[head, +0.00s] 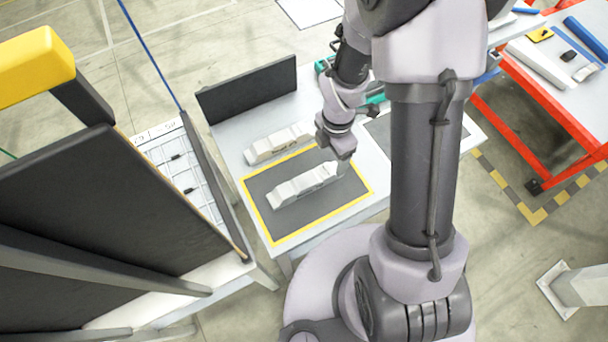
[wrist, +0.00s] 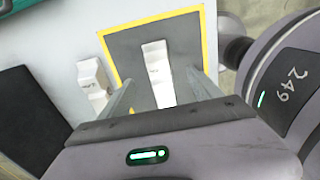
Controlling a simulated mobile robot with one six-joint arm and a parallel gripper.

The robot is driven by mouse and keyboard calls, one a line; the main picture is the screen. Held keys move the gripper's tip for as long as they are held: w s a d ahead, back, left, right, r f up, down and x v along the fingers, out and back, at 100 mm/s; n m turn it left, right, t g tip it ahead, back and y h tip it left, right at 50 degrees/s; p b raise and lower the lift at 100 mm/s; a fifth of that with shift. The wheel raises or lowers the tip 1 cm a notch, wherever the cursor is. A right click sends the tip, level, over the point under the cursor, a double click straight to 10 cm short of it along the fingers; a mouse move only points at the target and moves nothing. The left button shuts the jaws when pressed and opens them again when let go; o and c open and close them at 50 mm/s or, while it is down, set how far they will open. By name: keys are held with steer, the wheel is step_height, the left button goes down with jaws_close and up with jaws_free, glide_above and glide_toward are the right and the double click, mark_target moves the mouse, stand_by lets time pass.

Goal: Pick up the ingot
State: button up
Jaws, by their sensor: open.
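A pale silver ingot (head: 303,186) lies on a dark mat (head: 345,192) with a yellow border on the table. In the wrist view this ingot (wrist: 156,65) lies lengthwise between the two fingers, its near end hidden behind my gripper's body. A second pale ingot (head: 278,144) lies on the bare table beside the mat; it also shows left of the left finger in the wrist view (wrist: 93,78). My gripper (head: 338,160) is open and empty near the right end of the mat's ingot, (wrist: 160,80) with a finger to each side; its exact height is unclear.
A dark upright panel (head: 247,88) stands at the table's back left edge. A second dark mat (head: 378,131) lies to the right, partly hidden by my arm. A red-framed table (head: 545,112) is at the right. A large dark screen (head: 85,215) stands at the left.

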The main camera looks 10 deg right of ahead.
mark_target(327, 169)
step_height(327, 169, down, 4)
steer(key=shift+d+f+b, duration=0.1)
steer(key=shift+f+b, duration=0.05)
steer(key=shift+b, duration=0.35)
steer(key=f, duration=0.2)
steer(key=f+b, duration=0.1)
steer(key=f, duration=0.1)
steer(key=f+b, duration=0.1)
steer(key=shift+w+a+f, duration=0.2)
steer(key=shift+a+f, duration=0.1)
steer(key=shift+f, duration=0.1)
steer(key=shift+r, duration=0.1)
steer(key=shift+c, duration=1.2)
jaws_close()
